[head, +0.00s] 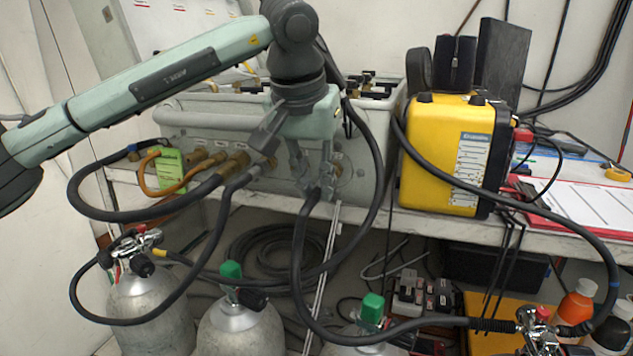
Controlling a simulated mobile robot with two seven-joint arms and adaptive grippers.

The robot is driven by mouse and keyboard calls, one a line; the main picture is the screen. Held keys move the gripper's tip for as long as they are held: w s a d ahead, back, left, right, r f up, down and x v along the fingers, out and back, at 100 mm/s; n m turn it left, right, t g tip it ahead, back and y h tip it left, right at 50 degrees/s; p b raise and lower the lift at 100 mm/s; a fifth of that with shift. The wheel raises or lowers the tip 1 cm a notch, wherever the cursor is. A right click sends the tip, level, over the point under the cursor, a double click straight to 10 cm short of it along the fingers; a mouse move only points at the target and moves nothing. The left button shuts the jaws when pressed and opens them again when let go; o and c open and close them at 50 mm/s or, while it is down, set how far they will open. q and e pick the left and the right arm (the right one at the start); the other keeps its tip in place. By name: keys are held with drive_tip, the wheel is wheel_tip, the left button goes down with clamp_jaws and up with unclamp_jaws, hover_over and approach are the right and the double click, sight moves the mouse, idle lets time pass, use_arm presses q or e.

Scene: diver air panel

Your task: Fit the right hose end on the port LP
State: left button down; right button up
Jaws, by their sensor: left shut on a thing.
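The air panel (190,118) is a pale grey-green box on the bench, with brass ports along its front. My left gripper (312,188) points down in front of the panel's right part. It is shut on the end of a black hose (298,262), which hangs down and curves right towards the lower right regulator (538,325). The port labels are too small to read. My right gripper is not in view.
Other hoses, one orange (165,190) and several black, run from the panel's left ports. A yellow case (440,150) stands to the right, with a black hose looping across it. Gas cylinders (240,330) with green-capped valves stand below the bench edge.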

use_arm(q)
drive_tip(key=shift+s+a+b, duration=0.3)
drive_tip(key=shift+s+b, duration=0.05)
drive_tip(key=shift+s, duration=0.55)
idle(0.3)
drive_tip(key=shift+s+a+b, duration=0.25)
drive_tip(key=shift+s+b, duration=0.05)
drive_tip(key=shift+s, duration=0.5)
drive_tip(key=shift+s+a+b, duration=0.25)
drive_tip(key=shift+s+a, duration=0.05)
drive_tip(key=shift+s, duration=0.5)
drive_tip(key=shift+s+a+b, duration=0.25)
drive_tip(key=shift+s+b, duration=0.05)
drive_tip(key=shift+s, duration=0.5)
